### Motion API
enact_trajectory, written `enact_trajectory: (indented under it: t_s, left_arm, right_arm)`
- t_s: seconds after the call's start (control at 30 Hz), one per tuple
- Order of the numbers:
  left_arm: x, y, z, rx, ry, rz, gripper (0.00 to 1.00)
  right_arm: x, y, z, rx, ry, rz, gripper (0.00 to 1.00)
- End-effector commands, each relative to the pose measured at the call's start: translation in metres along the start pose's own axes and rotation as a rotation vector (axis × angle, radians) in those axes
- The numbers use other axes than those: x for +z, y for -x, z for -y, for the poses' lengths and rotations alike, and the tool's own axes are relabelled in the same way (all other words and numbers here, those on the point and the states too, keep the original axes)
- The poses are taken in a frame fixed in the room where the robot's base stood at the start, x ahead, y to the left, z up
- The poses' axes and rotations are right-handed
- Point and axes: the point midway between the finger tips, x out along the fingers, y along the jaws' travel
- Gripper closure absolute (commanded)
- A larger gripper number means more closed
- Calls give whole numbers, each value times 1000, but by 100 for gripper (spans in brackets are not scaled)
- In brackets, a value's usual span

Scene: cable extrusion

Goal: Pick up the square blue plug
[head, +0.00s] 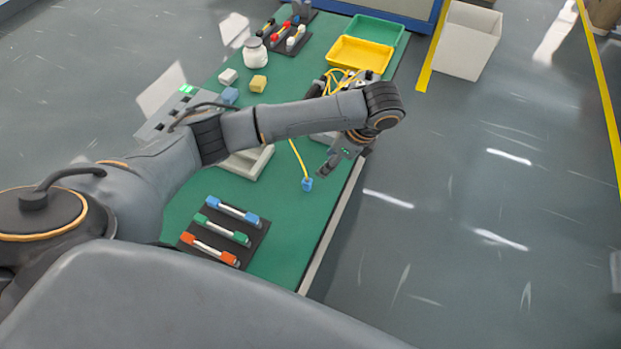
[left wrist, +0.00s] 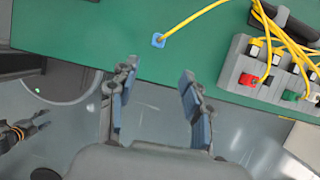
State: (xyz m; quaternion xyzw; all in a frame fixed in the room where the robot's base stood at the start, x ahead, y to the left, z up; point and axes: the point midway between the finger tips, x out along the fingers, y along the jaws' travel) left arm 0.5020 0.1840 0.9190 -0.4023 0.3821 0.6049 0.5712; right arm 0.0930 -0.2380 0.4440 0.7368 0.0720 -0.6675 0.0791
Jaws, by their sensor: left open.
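The square blue plug (head: 307,184) lies on the green table near its right edge, at the end of a yellow cable. It also shows in the left wrist view (left wrist: 158,40), beyond the fingertips and roughly in line with the gap between them. My left gripper (head: 326,168) is open and empty, close to the plug and apart from it in the picture. Its two blue-padded fingers (left wrist: 158,72) are spread in the left wrist view. Part of my right gripper (left wrist: 28,130) shows at the left of that view, too small to judge its jaws.
A grey socket block (left wrist: 270,75) with yellow cables stands right of the plug in the wrist view. A black tray (head: 259,243) holds blue, green and red connectors. Yellow (head: 336,57) and green (head: 352,31) bins stand at the far end. The table around the plug is clear.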

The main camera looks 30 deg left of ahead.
Motion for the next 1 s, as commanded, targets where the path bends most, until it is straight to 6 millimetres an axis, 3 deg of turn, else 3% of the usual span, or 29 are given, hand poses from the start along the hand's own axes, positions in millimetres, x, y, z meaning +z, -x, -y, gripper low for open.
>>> enact_trajectory:
  t_s: [0.1,0.3,0.57,0.83,1.0]
  left_arm:
    - [-2,-29,-2,8,0,1,51]
    - [0,-61,-1,5,2,2,51]
    - [0,-82,-1,2,2,1,51]
    - [1,-121,-3,3,2,1,51]
    - [0,-131,-3,0,2,0,51]
  right_arm:
    - [10,-15,3,-3,1,11,52]
    - [13,-6,6,-7,2,19,52]
    - [8,-4,9,-10,1,12,52]
    - [3,5,7,-9,0,5,52]
    - [3,5,7,-9,0,5,52]
